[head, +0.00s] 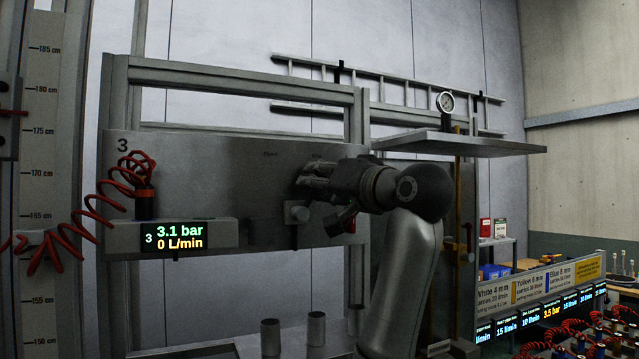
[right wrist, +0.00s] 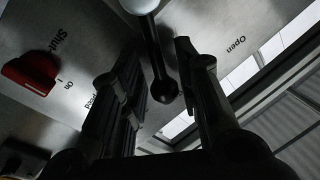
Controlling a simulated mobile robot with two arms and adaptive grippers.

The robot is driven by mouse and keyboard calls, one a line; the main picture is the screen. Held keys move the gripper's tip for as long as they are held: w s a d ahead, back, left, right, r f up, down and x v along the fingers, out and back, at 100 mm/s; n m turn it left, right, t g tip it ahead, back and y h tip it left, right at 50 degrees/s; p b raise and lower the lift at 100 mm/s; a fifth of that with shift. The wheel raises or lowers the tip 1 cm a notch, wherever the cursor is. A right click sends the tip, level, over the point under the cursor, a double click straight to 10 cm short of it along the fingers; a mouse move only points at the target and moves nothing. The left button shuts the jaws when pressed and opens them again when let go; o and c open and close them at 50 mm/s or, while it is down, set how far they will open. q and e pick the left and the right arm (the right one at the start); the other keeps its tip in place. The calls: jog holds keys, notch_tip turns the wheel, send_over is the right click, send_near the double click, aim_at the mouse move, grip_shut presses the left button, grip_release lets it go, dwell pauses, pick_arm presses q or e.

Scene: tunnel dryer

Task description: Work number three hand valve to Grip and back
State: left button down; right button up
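The number three panel (head: 200,165) is a grey metal plate marked 3. Its hand valve has a pale round hub (head: 297,212), also at the top of the right wrist view (right wrist: 140,4). A black lever with a ball knob (right wrist: 164,90) runs from the hub between the fingers of my right gripper (right wrist: 160,92). The fingers are open around the knob, with gaps visible on both sides. In the head view my right gripper (head: 312,178) hides the lever. My left gripper is not in view.
A red knob (right wrist: 30,72) sits beside the valve. A display (head: 175,238) reads 3.1 bar and 0 L/min. A red coiled hose (head: 105,195) hangs at the panel's left. A grey shelf (head: 460,145) with a gauge (head: 445,101) stands right of my arm.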

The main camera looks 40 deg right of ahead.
jog(key=s, duration=1.2)
jog(key=shift+a+f, duration=0.3)
jog(key=shift+f, duration=0.15)
